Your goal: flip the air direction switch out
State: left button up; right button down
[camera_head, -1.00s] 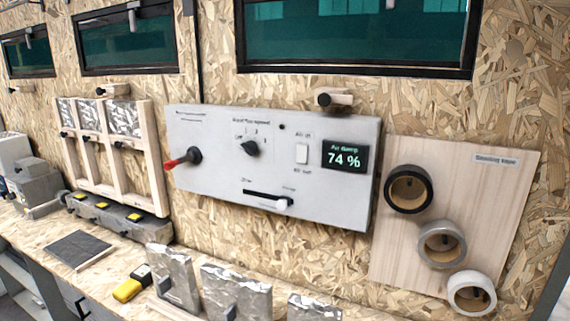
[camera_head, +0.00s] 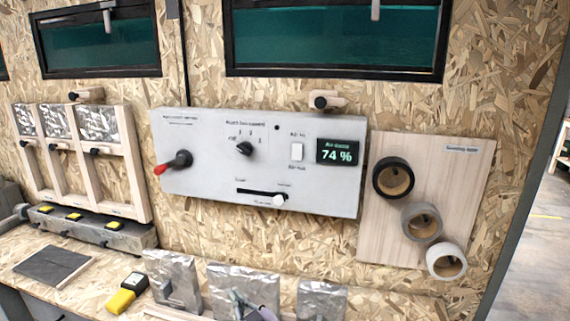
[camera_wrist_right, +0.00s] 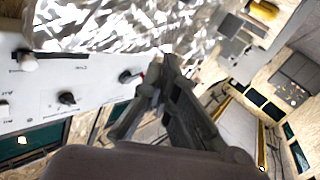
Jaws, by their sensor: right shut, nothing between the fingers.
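The air direction switch (camera_head: 297,151) is a small white rocker on the grey control panel (camera_head: 215,180), between the "Air in" and "Air out" labels. Its tilt is too small to tell. In the right wrist view the panel appears upside down, with the switch (camera_wrist_right: 4,109) at the left edge. My right gripper (camera_head: 240,303) shows at the bottom of the head view, in front of the foil-wrapped blocks, below and apart from the panel. Its dark fingers (camera_wrist_right: 163,75) are shut and empty in the right wrist view. My left gripper is not in view.
Foil-wrapped blocks (camera_head: 172,278) stand below. A tape board (camera_head: 378,235) hangs at right. Space before the panel looks clear.

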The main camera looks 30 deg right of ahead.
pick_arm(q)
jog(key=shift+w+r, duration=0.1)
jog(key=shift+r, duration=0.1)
pick_arm(e)
jog(key=d+r+m+h, duration=0.6)
jog(key=r+h, duration=0.3)
jog(key=r, duration=0.2)
jog(key=w+d+r+m+h, duration=0.1)
jog(key=d+r+m+h, duration=0.5)
jog(key=d+r+h, duration=0.2)
notch_tip(320, 180, up, 3)
jog(key=shift+d+m+g+h, duration=0.2)
jog(key=shift+m+g+h, duration=0.15)
jog(key=shift+h, duration=0.85)
jog(key=shift+r, duration=0.1)
